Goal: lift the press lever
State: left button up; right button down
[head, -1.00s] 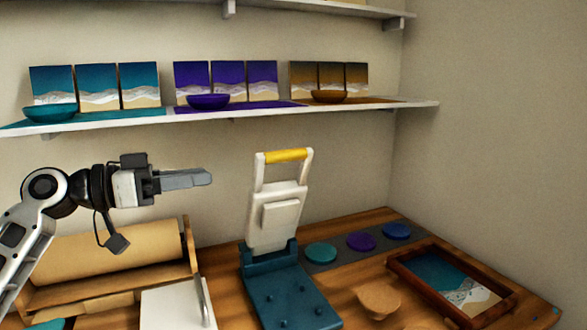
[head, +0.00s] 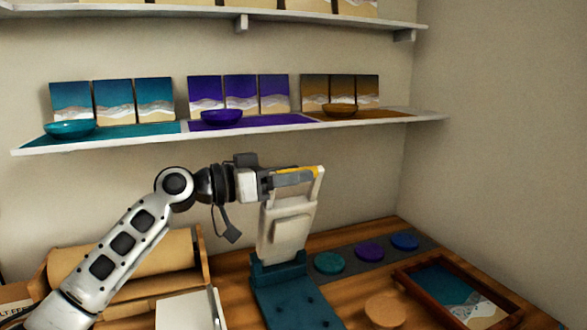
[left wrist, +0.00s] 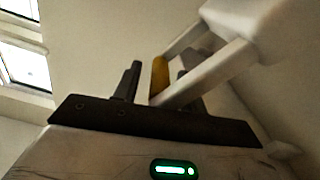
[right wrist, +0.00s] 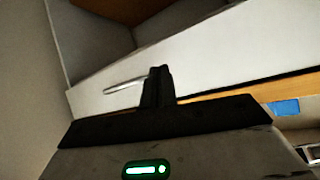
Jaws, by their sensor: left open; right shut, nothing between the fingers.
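The press has a teal base (head: 295,300) on the wooden table and a white lever arm (head: 288,225) standing almost upright, tilted slightly back. Its yellow handle bar (head: 311,169) is at the top, partly hidden by my left gripper (head: 295,178). In the left wrist view the yellow handle (left wrist: 159,76) shows between the two dark fingers of my left gripper (left wrist: 157,82), which are open and apart. I cannot tell whether a finger touches it. My right gripper (right wrist: 157,85) is shut and empty, in front of a white panel with a metal handle.
Teal (head: 329,262), purple (head: 369,252) and blue (head: 405,241) discs lie right of the press. A framed seascape tray (head: 402,275) and a round wooden piece (head: 386,310) are nearer. A brown paper roll (head: 165,252) lies left. The shelf (head: 160,138) hangs above.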

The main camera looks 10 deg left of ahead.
pick_arm(q)
jog(key=shift+w+d, duration=0.15)
jog(key=shift+d, duration=0.1)
grip_shut()
jog(key=shift+w+a+r+n, duration=0.2)
jog(key=shift+w+a, duration=0.1)
jog(key=shift+w, duration=0.1)
jog(key=shift+w+a+r+n, duration=0.15)
jog(key=shift+w+a+n, duration=0.1)
jog(key=shift+w, duration=0.15)
jog(key=shift+w+a+r, duration=0.1)
jog(key=shift+a+r, duration=0.05)
grip_release()
